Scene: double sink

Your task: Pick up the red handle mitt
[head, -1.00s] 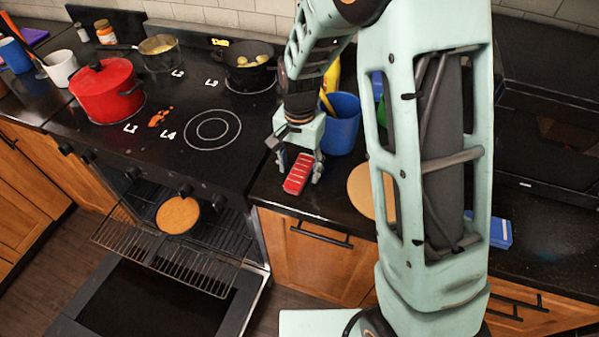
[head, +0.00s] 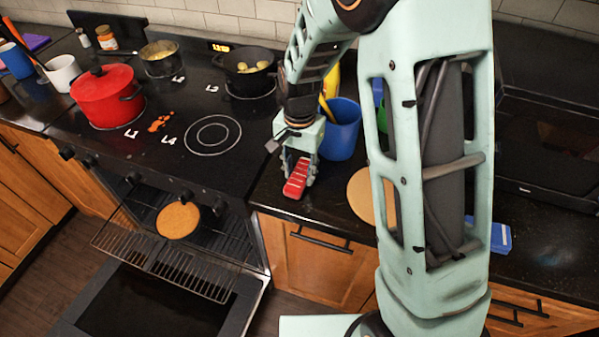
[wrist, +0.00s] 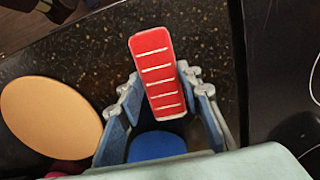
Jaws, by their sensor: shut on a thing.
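The red handle mitt (head: 296,179) is a flat red strip with pale cross lines, at the front edge of the dark counter just right of the stove. My gripper (head: 298,177) is above it, pointing down, and shut on it. In the wrist view the red handle mitt (wrist: 157,72) stretches out from between the two fingers of my gripper (wrist: 162,88). Its near end lies between the fingers. I cannot tell whether the mitt is clear of the counter.
A blue cup (head: 341,130) stands close behind and right of my gripper. A round tan board (head: 361,196) lies to the right. The stove holds a red pot (head: 105,98) and a black pot (head: 248,72). The oven door (head: 150,300) hangs open at front left.

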